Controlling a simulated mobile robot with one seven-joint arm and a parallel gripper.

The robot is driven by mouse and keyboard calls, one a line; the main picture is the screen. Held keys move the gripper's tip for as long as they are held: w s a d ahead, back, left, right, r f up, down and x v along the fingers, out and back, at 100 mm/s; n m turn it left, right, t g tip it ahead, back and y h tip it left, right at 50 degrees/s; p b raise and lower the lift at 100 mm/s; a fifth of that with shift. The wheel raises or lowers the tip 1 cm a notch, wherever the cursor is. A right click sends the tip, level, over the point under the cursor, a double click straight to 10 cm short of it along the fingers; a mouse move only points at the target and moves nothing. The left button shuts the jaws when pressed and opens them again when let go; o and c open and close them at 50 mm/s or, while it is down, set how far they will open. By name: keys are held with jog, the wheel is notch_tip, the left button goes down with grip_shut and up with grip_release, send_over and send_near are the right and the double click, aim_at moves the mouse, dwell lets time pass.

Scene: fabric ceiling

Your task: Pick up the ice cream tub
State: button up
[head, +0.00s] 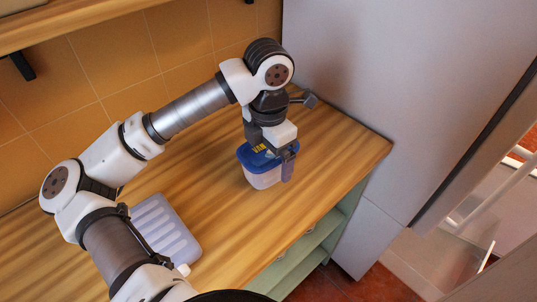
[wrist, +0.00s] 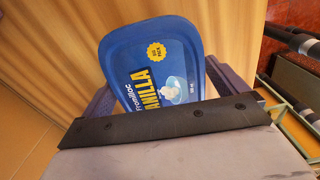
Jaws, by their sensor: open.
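The ice cream tub (head: 262,178) stands upright on the wooden counter, with a blue lid and a pale pinkish body. In the wrist view its blue lid (wrist: 152,60) shows the word "vanilla" and a yellow badge. My gripper (head: 272,162) is directly over the tub, pointing down. One finger shows beside the tub's right side in the head view. In the wrist view my gripper (wrist: 165,100) has its fingers apart, one on each side of the lid. The gripper's body hides the near part of the lid. I cannot tell whether the fingers touch the tub.
The wooden counter (head: 218,228) is clear around the tub. A pale lilac ridged container (head: 163,230) lies at the left, below my arm. A tall grey cabinet or fridge (head: 390,90) stands at the right. Green shelves (head: 312,248) are below the counter's front edge. A tiled wall is behind.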

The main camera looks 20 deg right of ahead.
jog(key=shift+f, duration=0.25)
jog(key=c, duration=1.1)
jog(key=shift+r, duration=0.15)
